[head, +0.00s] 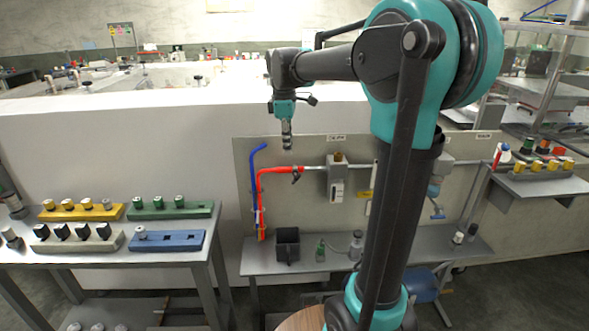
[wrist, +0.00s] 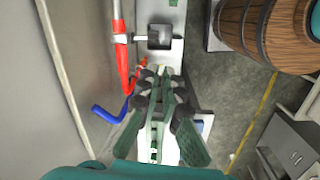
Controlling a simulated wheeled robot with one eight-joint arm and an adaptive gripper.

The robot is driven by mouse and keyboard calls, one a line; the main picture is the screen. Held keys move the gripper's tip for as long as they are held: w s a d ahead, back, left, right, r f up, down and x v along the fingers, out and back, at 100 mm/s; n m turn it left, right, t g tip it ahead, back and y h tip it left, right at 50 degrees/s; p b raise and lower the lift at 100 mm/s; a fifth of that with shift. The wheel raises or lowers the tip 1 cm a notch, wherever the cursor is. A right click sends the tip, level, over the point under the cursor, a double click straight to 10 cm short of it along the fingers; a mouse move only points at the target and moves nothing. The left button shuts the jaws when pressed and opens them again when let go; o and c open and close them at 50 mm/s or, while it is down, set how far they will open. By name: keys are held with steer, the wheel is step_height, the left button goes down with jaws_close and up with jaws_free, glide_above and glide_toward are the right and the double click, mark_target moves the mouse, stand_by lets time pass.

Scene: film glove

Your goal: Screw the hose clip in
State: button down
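My gripper (head: 287,145) hangs pointing down in the head view, in front of the white wall and above the red hose. It holds nothing that I can see. In the wrist view its fingers (wrist: 161,76) look slightly apart, with a narrow gap between the tips. A dark fitting (head: 296,175) sits on the red hose. I cannot identify the hose clip for sure.
A black open box (head: 287,246) and small bottles stand on the bench (head: 257,267) under the panel. A left table holds yellow (head: 84,212), green (head: 170,210), grey and blue (head: 166,241) racks. A wooden barrel (wrist: 262,30) shows in the wrist view.

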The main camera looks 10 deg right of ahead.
step_height(320, 180, up, 3)
steer(key=w+a+n, duration=0.2)
glide_above(295, 177)
steer(key=a, duration=0.3)
step_height(295, 177, down, 10)
steer(key=r, duration=0.1)
steer(key=shift+s+d+f, duration=0.1)
steer(key=shift+d+f, duration=0.75)
steer(key=shift+f, duration=0.2)
steer(key=shift+d+f, duration=0.5)
steer(key=shift+d, duration=0.05)
